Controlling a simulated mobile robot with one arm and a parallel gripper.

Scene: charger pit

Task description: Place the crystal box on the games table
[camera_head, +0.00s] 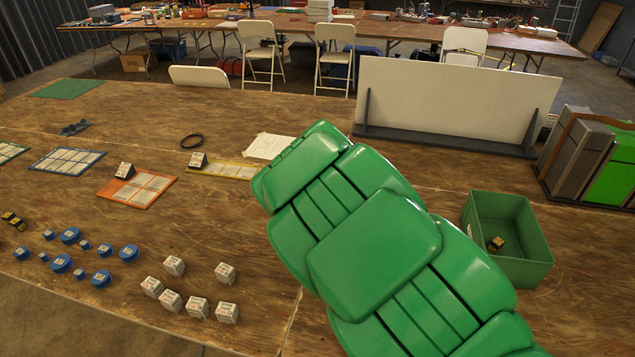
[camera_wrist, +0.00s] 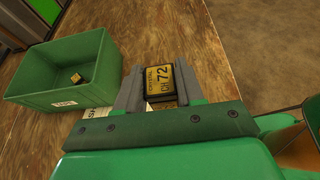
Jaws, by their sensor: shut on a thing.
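My gripper (camera_wrist: 160,70) shows in the wrist view, with its grey fingers shut on the crystal box. The crystal box (camera_wrist: 158,84) is small and black, with a yellow label reading "CRYSTAL CH 72". Wood shows around it; I cannot tell its height above the surface. In the head view my green arm covers the middle, and the gripper and held box are hidden. A large wooden table (camera_head: 245,225) fills the foreground with mats and game pieces. I cannot tell if it is the games table, as no such label shows.
A green bin (camera_head: 510,272) holds a small yellow-black box (camera_head: 496,244). White dice-like blocks (camera_head: 197,307) and blue discs (camera_head: 70,236) stand at front left. Coloured card mats (camera_head: 137,188) lie behind them. A white board (camera_head: 450,100) stands at the back. A cluttered bench (camera_head: 400,35) lies beyond.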

